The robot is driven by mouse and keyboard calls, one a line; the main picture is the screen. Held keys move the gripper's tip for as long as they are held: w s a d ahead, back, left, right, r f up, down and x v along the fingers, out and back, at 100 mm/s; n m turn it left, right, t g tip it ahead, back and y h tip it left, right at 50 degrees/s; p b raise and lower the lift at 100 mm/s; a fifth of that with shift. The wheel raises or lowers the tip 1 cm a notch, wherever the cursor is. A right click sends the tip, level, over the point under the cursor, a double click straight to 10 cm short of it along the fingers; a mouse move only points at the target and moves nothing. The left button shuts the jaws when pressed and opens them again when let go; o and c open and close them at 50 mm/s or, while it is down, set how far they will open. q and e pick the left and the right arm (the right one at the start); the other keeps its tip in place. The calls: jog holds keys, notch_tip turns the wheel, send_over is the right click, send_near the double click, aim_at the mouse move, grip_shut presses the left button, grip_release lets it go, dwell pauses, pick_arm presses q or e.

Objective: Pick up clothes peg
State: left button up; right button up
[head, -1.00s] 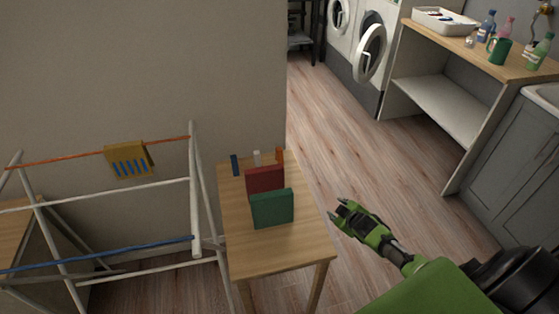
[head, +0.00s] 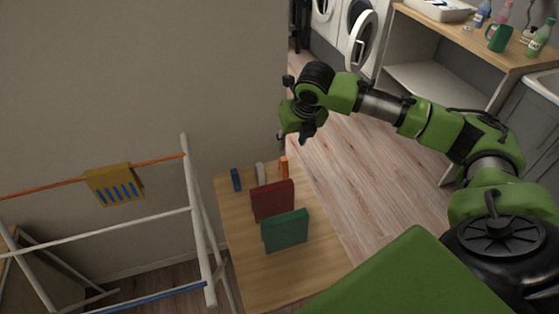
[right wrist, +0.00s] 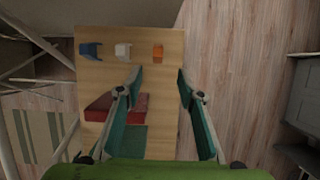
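Three clothes pegs stand in a row along the far edge of a small wooden table (head: 245,265): a blue peg (head: 236,180), a white peg (head: 260,172) and an orange peg (head: 284,166). The right wrist view also shows the blue peg (right wrist: 91,51), white peg (right wrist: 123,50) and orange peg (right wrist: 158,53). My right gripper (head: 295,138) is above the table's far right corner, near the orange peg. In the right wrist view its fingers (right wrist: 158,85) are spread and empty, with the orange peg beyond them, between their lines. My left gripper is not in view.
A red block (head: 272,201) and a green block (head: 286,231) stand on the table in front of the pegs. A white drying rack (head: 195,215) with a yellow cloth (head: 113,185) is on the left. The floor (head: 365,185) to the right is clear.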

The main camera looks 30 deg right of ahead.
aim_at(285, 160)
jog(key=x, duration=0.8)
jog(key=shift+s, duration=0.15)
jog(key=shift+a+p+x, duration=0.1)
jog(key=shift+p+x, duration=0.2)
jog(key=shift+x, duration=1.1)
jog(key=shift+a+p+x, duration=0.15)
jog(key=shift+p+x, duration=0.15)
jog(key=shift+x, duration=1.1)
jog(key=shift+s, duration=0.15)
jog(key=c, duration=0.9)
